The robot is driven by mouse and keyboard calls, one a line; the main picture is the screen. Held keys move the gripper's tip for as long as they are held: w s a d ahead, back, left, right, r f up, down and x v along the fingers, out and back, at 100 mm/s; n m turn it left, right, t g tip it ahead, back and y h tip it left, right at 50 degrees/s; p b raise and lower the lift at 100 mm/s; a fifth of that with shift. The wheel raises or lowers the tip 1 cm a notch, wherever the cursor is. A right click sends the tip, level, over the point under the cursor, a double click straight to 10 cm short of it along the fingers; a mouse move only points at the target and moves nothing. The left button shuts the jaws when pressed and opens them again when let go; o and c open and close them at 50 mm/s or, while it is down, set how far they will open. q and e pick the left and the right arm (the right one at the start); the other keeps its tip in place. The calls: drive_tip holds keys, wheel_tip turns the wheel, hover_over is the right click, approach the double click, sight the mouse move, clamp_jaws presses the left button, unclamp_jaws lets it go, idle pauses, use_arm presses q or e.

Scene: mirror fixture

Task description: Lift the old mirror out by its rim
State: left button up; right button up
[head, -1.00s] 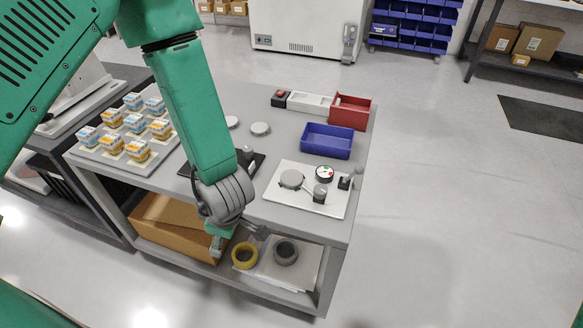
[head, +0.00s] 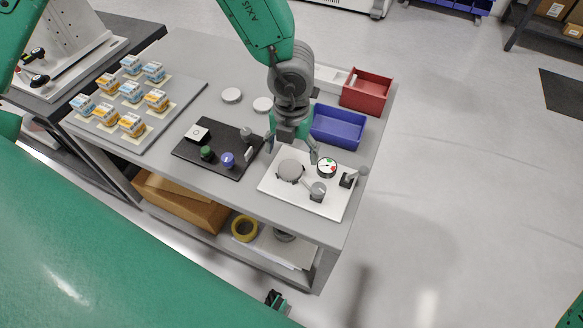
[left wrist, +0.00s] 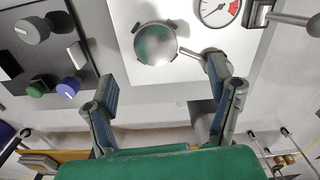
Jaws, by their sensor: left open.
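The old mirror, a round grey disc (head: 291,170), sits on a white fixture plate (head: 270,187) at the front right of the table. In the left wrist view the mirror (left wrist: 155,44) is shiny, with small dark holders at its rim. My left gripper (head: 291,148) is open and empty, pointing down above the plate's back edge and the mirror. In the left wrist view its two fingers (left wrist: 160,72) are spread wide, with the mirror ahead of the gap. I see no contact. I cannot make out my right gripper.
Beside the mirror are a dial gauge (head: 327,167) and a lever (head: 318,191). Another lever (head: 350,179) stands at the plate's right. A black board (head: 226,169) with knobs lies left. Behind are a blue bin (head: 338,126), a red bin (head: 366,92) and two pale discs (head: 231,95).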

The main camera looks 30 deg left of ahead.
sight(291, 168)
use_arm(q)
drive_tip(key=f, duration=0.7)
drive_tip(key=shift+w+a+f, duration=0.1)
drive_tip(key=shift+w+a, duration=0.15)
drive_tip(key=c, duration=1.3)
